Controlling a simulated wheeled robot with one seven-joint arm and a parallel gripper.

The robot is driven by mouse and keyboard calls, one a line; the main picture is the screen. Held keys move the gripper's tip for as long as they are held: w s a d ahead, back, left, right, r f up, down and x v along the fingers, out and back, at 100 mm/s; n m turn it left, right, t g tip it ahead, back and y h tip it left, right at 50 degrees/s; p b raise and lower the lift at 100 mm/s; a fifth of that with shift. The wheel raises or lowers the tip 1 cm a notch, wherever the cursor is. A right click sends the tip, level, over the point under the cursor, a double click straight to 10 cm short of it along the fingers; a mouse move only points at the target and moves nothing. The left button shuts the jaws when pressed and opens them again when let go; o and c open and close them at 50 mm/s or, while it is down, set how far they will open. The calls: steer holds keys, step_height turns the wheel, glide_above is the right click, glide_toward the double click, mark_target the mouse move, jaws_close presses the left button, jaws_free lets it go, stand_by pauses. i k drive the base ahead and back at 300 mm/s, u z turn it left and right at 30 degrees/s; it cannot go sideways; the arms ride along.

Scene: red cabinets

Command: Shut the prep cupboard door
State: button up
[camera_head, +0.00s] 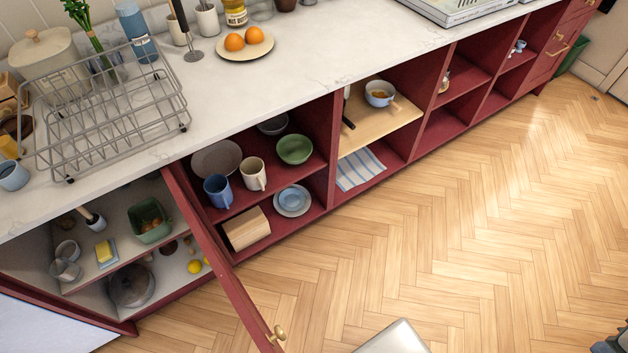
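The prep cupboard door (222,262) is red and stands wide open, swung out from the right side of the cupboard over the floor. Its brass knob (277,334) is near the free end, at the bottom of the view. The open cupboard (125,328) at the left has a pale interior with two levels. It holds a green bin (150,221), a butter dish (105,252), jars, a lidded pot (131,286) and lemons (195,266). I cannot make out my gripper in this view. A pale, rounded block at the bottom edge may be part of me.
Open red shelves (330,170) with bowls, mugs and a cloth run to the right of the door. The counter (300,68) above carries a wire dish rack (100,130) and a plate of oranges (245,45). The wooden floor (480,220) in front is mostly clear.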

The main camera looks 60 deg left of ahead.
mark_target(266, 343)
steer(key=i, duration=0.8)
steer(key=u, duration=3.45)
steer(key=k, duration=0.4)
steer(key=u, duration=0.8)
